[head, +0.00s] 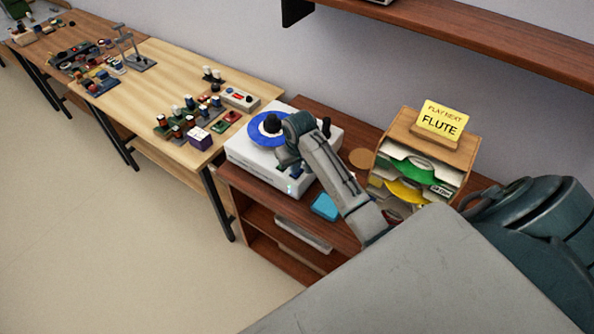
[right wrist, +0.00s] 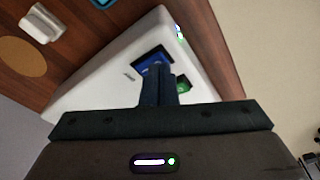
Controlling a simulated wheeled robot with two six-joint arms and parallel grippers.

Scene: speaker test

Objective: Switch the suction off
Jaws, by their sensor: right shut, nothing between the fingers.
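A white machine (head: 250,162) with a blue disc (head: 258,136) on top stands on the brown cabinet. My right gripper (head: 296,172) is over its near right part, with the fingers pointing down. In the right wrist view the shut, empty fingers (right wrist: 158,74) are right over a dark panel on the white machine (right wrist: 110,72). A blue switch (right wrist: 150,63) and a green switch (right wrist: 183,85) show beside the fingers, partly hidden by them. I cannot tell whether the fingertips touch a switch or which way either is set. My left gripper is not in view.
A wooden rack (head: 455,158) with colored sleeves and a yellow "FLUTE" card (head: 441,119) stands to the right on the cabinet. A cyan pad (head: 324,207) lies near the front edge. A light wooden table (head: 165,75) with small parts is at the left.

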